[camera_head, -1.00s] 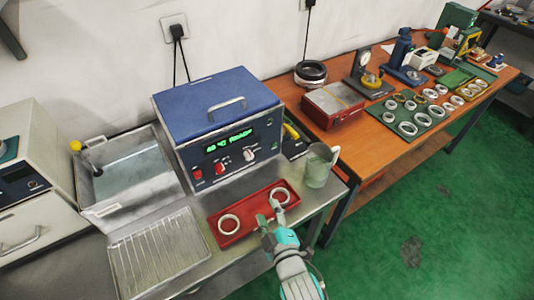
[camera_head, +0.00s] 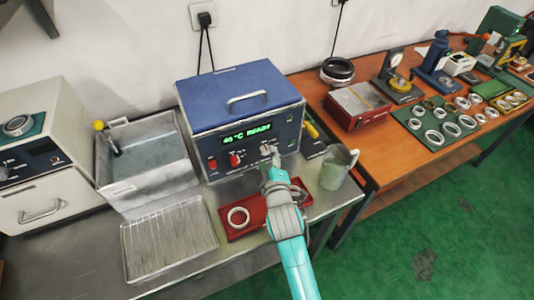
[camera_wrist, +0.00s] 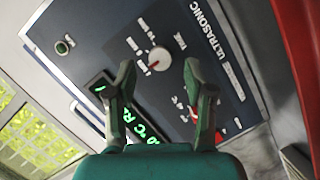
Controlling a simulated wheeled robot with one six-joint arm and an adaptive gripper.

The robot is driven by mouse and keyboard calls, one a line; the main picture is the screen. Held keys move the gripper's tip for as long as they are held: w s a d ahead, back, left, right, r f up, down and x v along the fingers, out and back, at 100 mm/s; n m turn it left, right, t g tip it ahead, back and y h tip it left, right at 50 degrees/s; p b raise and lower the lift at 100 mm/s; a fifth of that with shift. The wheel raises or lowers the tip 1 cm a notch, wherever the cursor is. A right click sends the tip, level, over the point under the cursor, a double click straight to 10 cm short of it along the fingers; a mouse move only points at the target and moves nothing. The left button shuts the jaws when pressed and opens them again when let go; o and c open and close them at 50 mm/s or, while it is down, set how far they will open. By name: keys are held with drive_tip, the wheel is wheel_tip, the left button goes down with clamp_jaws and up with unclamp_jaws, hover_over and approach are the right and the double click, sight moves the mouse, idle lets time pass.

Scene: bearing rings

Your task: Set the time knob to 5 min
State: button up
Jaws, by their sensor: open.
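The ultrasonic cleaner (camera_head: 240,105) has a blue lid and a dark front panel with a lit green display (camera_head: 246,134) reading "40°C READY". A pale round knob (camera_wrist: 158,58) with a red pointer mark sits among printed scale marks on the panel; the numbers are too small to read. It also shows in the head view (camera_head: 265,149), partly beside my gripper tip. My gripper (camera_wrist: 158,74) is open and empty, facing the panel. Its fingertips appear on either side of the knob in the wrist view, apart from it. Contact cannot be seen.
Below are a red tray (camera_head: 246,203) with pale rings and a wire rack (camera_head: 168,238). A steel basin (camera_head: 146,163) is at left.

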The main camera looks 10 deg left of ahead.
sight(265, 150)
drive_tip(key=shift+x, duration=1.4)
clamp_jaws()
drive_tip(key=m+g, duration=0.1)
drive_tip(key=m, duration=0.1)
drive_tip(key=m+y, duration=0.1)
drive_tip(key=m, duration=0.1)
drive_tip(key=shift+d+r+g, duration=0.1)
drive_tip(key=shift+d+g, duration=0.05)
drive_tip(key=shift+g, duration=0.25)
drive_tip(key=m+y, duration=0.1)
drive_tip(key=m, duration=0.1)
drive_tip(key=m+g+y, duration=0.1)
drive_tip(key=m, duration=0.1)
drive_tip(key=shift+w+d+g, duration=0.1)
drive_tip(key=shift+g, duration=0.2)
drive_tip(key=shift+y, duration=0.3)
